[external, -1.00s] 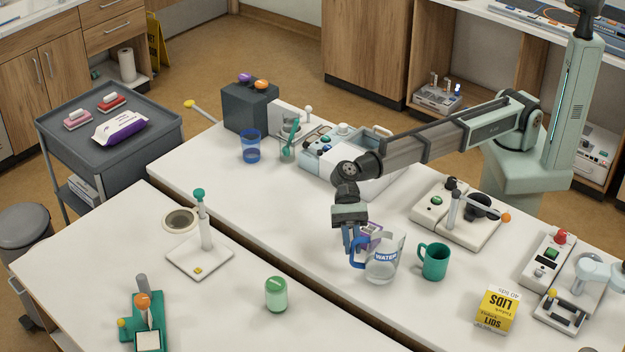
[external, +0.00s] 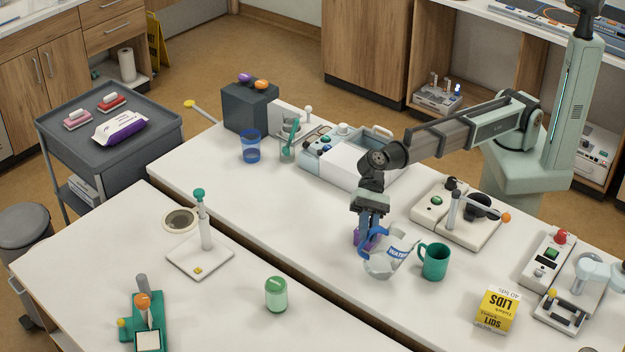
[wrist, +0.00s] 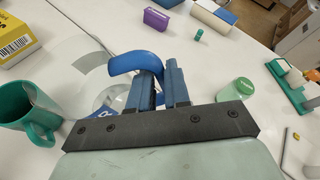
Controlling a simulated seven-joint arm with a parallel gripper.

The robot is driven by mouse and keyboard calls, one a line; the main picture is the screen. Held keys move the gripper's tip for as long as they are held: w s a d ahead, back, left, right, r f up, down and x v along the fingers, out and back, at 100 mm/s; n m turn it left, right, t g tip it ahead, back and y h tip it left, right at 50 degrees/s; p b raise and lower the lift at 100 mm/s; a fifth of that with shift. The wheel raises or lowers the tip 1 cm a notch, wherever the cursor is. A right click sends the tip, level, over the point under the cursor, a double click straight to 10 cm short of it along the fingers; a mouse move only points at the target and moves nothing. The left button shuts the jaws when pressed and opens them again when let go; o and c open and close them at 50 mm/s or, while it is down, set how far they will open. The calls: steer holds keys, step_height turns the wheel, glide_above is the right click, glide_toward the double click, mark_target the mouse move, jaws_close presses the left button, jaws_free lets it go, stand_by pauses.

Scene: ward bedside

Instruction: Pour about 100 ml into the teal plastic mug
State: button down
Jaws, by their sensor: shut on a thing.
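The teal plastic mug (external: 435,262) stands upright on the white table; it also shows at the left of the wrist view (wrist: 27,112). My gripper (external: 367,238) is shut on the blue handle of the clear water jug (external: 388,260). The jug is tilted, its rim leaning right toward the mug, close beside it. In the wrist view, my gripper (wrist: 158,92) has its fingers at the blue handle (wrist: 140,62). I cannot make out a water stream or the level in the mug.
A yellow lids box (external: 495,310) stands right of the mug. A purple box (external: 362,238) is behind the jug. A green-lidded jar (external: 276,294) stands on the nearer table, past the gap. A device with a dark cup (external: 470,215) stands behind the mug.

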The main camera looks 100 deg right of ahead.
mark_target(386, 228)
steer(key=s, duration=0.1)
steer(key=s+r+n+t, duration=0.1)
steer(key=s, duration=0.1)
steer(key=shift+s+n, duration=0.2)
steer(key=shift+n, duration=0.1)
steer(key=shift+s+r+n+t, duration=0.35)
steer(key=shift+s+n+t, duration=0.15)
steer(key=shift+s+n, duration=0.2)
steer(key=shift+s+r+n+t+y, duration=0.35)
steer(key=shift+s+r+n, duration=0.35)
steer(key=shift+r, duration=0.2)
steer(key=shift+s+r+n+t+y, duration=0.3)
steer(key=shift+s+r+n, duration=0.25)
steer(key=shift+r+n, duration=0.25)
steer(key=shift+s+r, duration=0.15)
steer(key=shift+r, duration=0.1)
steer(key=shift+s+a+r+n+t, duration=0.1)
steer(key=shift+s+r+n+t, duration=0.2)
steer(key=shift+s+n, duration=0.15)
steer(key=shift+s+r+n, duration=0.2)
steer(key=shift+s+n, duration=0.05)
steer(key=shift+s, duration=0.25)
steer(key=shift+s+r+n+t+y+b, duration=0.2)
steer(key=shift+s+n, duration=0.1)
steer(key=shift+s, duration=0.2)
steer(key=shift+s+r+n+t+y+b, duration=0.1)
steer(key=shift+s+r+n+y+b, duration=0.15)
steer(key=shift+s, duration=0.2)
steer(key=shift+s+n, duration=0.1)
steer(key=shift+n, duration=0.25)
